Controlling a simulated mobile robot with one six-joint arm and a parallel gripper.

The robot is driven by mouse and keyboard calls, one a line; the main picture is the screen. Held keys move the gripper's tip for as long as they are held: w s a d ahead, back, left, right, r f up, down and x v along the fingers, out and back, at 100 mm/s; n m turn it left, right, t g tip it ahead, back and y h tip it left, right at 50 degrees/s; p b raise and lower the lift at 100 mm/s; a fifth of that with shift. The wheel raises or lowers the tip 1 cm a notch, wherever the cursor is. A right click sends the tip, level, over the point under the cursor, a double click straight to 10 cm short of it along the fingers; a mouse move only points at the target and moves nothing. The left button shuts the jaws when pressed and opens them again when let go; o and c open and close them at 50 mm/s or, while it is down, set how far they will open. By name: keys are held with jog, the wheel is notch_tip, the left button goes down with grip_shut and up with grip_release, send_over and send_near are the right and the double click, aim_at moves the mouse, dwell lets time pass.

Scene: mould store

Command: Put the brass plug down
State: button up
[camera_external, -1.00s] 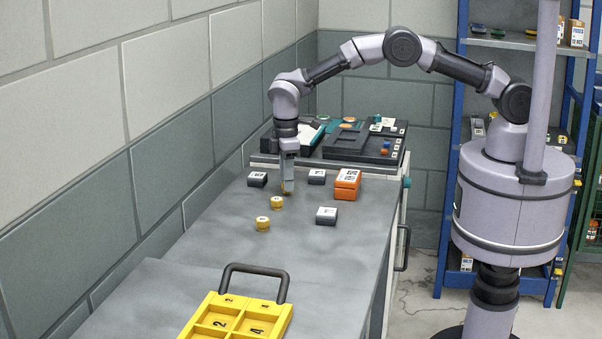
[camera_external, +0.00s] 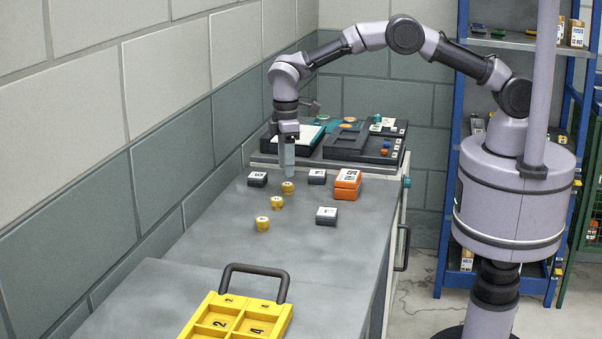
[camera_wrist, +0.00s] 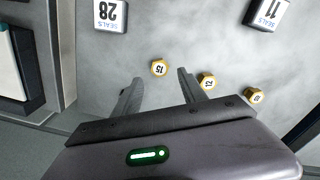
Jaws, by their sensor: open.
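A brass plug (camera_external: 288,187) stands on the grey bench top right under my gripper (camera_external: 289,174). In the wrist view this plug (camera_wrist: 160,68) shows the number 15 on its white top, beyond and between my fingertips (camera_wrist: 159,80). My gripper is open, empty and raised a little above the plug. Two more brass plugs stand in a line with it, one close by (camera_external: 277,202) and one nearer the camera (camera_external: 262,223). In the wrist view they lie to the right, one marked 13 (camera_wrist: 207,82) and another (camera_wrist: 256,96) whose number is hard to read.
Dark boxes stand around the plugs: one left (camera_external: 257,180), one behind (camera_external: 317,177), one at right front (camera_external: 326,216). An orange box (camera_external: 347,190) stands right. A yellow numbered tray (camera_external: 284,322) with a black handle lies in front. Black trays (camera_external: 350,150) are behind. The bench between is clear.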

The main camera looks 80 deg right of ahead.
notch_tip(320, 180, up, 7)
jog(key=p, duration=0.2)
notch_tip(320, 180, up, 12)
jog(key=m+t, duration=0.1)
jog(key=m, duration=0.1)
send_over(287, 184)
jog(key=s+d, duration=0.3)
jog(key=s, duration=0.1)
jog(key=s+d+r+m+t+y, duration=0.1)
jog(key=s+d+r+m, duration=0.1)
jog(key=s+r, duration=0.4)
jog(key=s+d+r+m+t, duration=0.1)
jog(key=s+r, duration=0.2)
jog(key=s, duration=0.4)
jog(key=s+d+r+m+t, duration=0.1)
jog(key=s+r+m, duration=0.15)
jog(key=s, duration=0.45)
jog(key=s+d+f+m+t+y, duration=0.1)
jog(key=s+f+m+t, duration=0.2)
jog(key=s, duration=1.1)
notch_tip(287, 184, down, 8)
jog(key=g+b, duration=0.1)
jog(key=b, duration=0.6)
jog(key=shift+w+d+r, duration=0.15)
jog(key=shift+w+r, duration=0.05)
jog(key=shift+w, duration=0.1)
dwell(1.5)
